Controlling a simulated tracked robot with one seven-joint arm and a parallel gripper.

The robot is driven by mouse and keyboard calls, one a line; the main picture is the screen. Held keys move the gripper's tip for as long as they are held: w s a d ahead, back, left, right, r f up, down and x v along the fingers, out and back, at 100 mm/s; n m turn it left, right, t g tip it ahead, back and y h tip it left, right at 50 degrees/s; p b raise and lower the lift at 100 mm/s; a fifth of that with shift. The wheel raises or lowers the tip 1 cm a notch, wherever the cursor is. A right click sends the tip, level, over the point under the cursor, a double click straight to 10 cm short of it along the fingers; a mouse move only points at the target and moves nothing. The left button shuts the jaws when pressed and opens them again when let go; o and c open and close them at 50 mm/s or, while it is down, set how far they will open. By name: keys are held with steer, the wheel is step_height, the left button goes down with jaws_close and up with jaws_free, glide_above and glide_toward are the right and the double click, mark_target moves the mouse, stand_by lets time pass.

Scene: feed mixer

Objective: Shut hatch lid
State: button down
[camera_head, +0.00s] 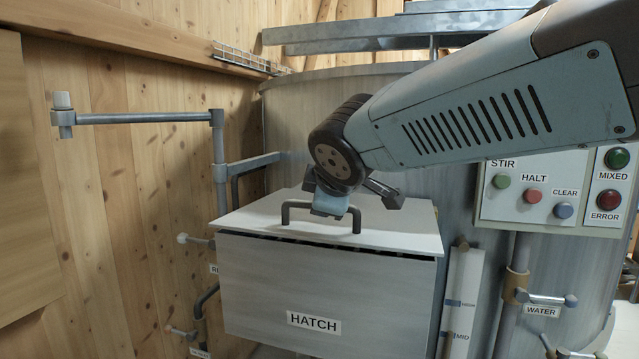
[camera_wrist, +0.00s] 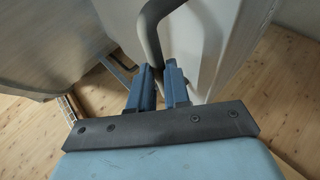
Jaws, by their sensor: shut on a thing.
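The hatch lid (camera_head: 385,228) is a flat, pale panel with a dark, bent handle (camera_head: 297,204) on top. It lies over the grey box labelled HATCH (camera_head: 340,290). A thin dark gap shows under its front edge. My gripper (camera_head: 331,203) is at the lid's handle in the head view. In the wrist view its two blue fingers (camera_wrist: 161,88) are shut on the dark handle (camera_wrist: 150,35), with the pale lid (camera_wrist: 205,50) beside it.
A control panel (camera_head: 552,195) with STIR, HALT and CLEAR buttons is on the right. A valve labelled WATER (camera_head: 545,299) is below it. Grey pipes (camera_head: 150,118) and small valves stand left of the box. A wooden wall (camera_head: 110,220) closes off the left.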

steer(key=shift+s+f, duration=0.2)
steer(key=shift+f, duration=0.85)
steer(key=c, duration=1.1)
jaws_free()
steer(key=shift+r, duration=0.1)
steer(key=shift+r, duration=0.1)
steer(key=shift+s+r, duration=0.2)
steer(key=shift+s, duration=0.05)
steer(key=v, duration=1.3)
